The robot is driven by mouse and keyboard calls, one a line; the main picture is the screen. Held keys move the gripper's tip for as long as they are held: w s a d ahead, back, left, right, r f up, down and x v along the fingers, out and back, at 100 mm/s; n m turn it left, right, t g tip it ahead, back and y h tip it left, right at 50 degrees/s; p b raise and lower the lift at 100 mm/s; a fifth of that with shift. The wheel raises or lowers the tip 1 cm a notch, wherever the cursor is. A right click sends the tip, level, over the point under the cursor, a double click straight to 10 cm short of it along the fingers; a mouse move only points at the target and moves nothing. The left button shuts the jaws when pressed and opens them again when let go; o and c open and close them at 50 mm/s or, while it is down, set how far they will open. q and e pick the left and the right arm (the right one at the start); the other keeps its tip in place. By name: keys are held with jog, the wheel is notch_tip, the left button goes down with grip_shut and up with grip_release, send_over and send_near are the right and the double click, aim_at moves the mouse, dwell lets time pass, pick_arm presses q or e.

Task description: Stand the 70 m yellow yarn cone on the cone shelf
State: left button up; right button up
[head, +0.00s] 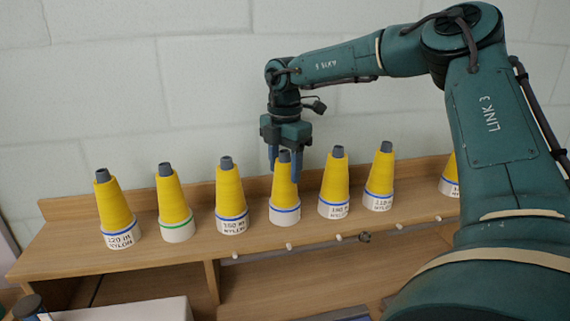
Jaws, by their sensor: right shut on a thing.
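A row of yellow yarn cones with grey tips and white bases stands on the wooden cone shelf (60,246). My right gripper (284,165) points down and is shut on the top of a yellow yarn cone (285,193) in the middle of the row. This cone has a blue band, is upright, and its base appears to rest on the shelf. No readable length label shows on it, so I cannot confirm that it is the 70 m one. My left gripper is not in view.
Close on either side of the held cone stand a left neighbour cone (230,190) and a right neighbour cone (335,180). A green-banded cone (173,195) is farther left. My right arm hides part of the rightmost cone (449,180). Small pegs line the shelf's front edge.

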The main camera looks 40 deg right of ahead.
jog(key=shift+f, duration=0.1)
jog(key=o, duration=0.8)
jog(key=shift+o, duration=0.2)
notch_tip(320, 180, up, 12)
dwell(0.5)
